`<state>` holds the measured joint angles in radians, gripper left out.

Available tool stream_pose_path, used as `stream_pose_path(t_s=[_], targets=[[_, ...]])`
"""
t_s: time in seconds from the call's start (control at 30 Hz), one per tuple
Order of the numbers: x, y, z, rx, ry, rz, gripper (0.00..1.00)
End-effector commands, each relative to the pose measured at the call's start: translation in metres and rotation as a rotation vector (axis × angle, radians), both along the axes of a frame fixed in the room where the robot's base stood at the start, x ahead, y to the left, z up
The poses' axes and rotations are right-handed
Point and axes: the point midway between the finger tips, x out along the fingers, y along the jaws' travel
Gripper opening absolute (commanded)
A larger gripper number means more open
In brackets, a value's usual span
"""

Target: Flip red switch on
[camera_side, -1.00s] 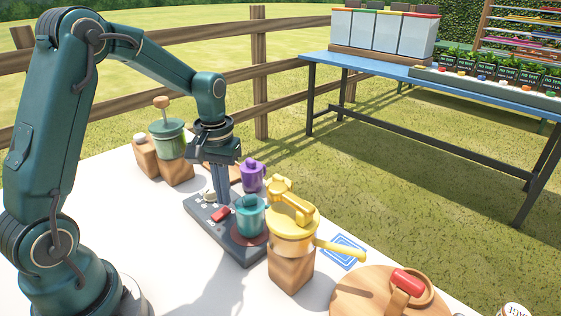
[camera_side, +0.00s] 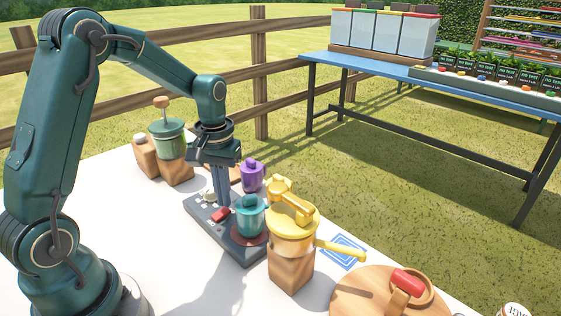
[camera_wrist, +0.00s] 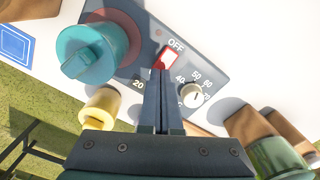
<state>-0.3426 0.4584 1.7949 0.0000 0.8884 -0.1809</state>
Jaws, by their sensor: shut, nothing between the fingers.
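The red switch (camera_side: 221,215) is a small red rocker on the dark grey hot plate panel (camera_side: 237,243). A teal pot (camera_side: 251,215) stands on the round reddish plate.
A yellow press (camera_side: 292,225) with a long handle stands right of the panel. A purple pot (camera_side: 251,176) is behind it. The white table is clear in front of the panel.

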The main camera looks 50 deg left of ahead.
Motion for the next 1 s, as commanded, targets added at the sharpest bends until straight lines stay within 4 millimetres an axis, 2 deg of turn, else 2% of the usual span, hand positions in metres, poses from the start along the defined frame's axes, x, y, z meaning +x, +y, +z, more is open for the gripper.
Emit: stream_pose_path(t_s=[1.0], targets=[[0.000, 0.000, -0.014, 0.000, 0.001, 0.000, 0.00]])
